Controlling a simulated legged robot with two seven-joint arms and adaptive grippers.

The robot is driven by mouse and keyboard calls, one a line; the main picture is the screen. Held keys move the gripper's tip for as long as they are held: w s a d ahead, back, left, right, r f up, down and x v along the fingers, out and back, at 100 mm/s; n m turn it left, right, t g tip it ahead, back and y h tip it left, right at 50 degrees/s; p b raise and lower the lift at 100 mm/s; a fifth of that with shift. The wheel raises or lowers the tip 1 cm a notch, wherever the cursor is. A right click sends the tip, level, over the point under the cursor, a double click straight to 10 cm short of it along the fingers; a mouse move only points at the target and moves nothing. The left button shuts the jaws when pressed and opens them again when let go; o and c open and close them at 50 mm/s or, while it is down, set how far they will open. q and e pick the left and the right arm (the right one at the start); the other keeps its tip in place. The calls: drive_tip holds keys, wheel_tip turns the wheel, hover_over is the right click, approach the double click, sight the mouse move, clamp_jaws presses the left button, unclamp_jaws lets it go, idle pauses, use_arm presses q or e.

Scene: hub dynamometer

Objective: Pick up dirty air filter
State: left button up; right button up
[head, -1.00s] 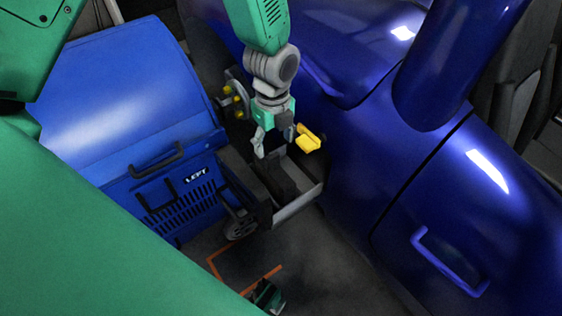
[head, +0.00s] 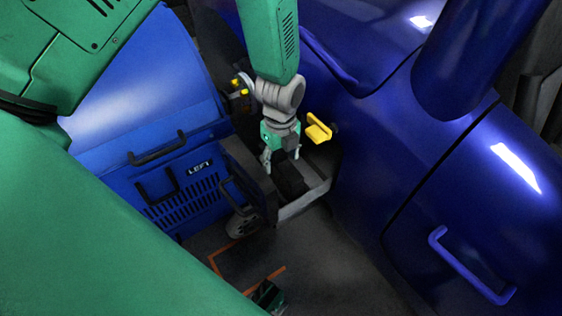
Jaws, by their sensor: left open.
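My left gripper (head: 281,159) points down with its fingers apart and nothing visible between them. It is over an open grey tray (head: 306,203) between the blue machine and the blue car. A dark, blocky thing (head: 290,182) lies in the tray just below the fingers. It may be the dirty air filter, but it is too dark to be sure. I cannot tell whether the fingertips touch it. The gripper hides part of the tray's far end.
The blue machine (head: 150,95) marked LEFT stands left of the tray, with black handles. A yellow part (head: 318,129) sits close right of the gripper. The car's blue body (head: 440,190) bounds the right side. Orange lines (head: 225,255) mark the floor, where a green object (head: 266,297) lies.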

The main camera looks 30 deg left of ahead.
use_arm(q)
clamp_jaws()
drive_tip(key=shift+r, duration=0.1)
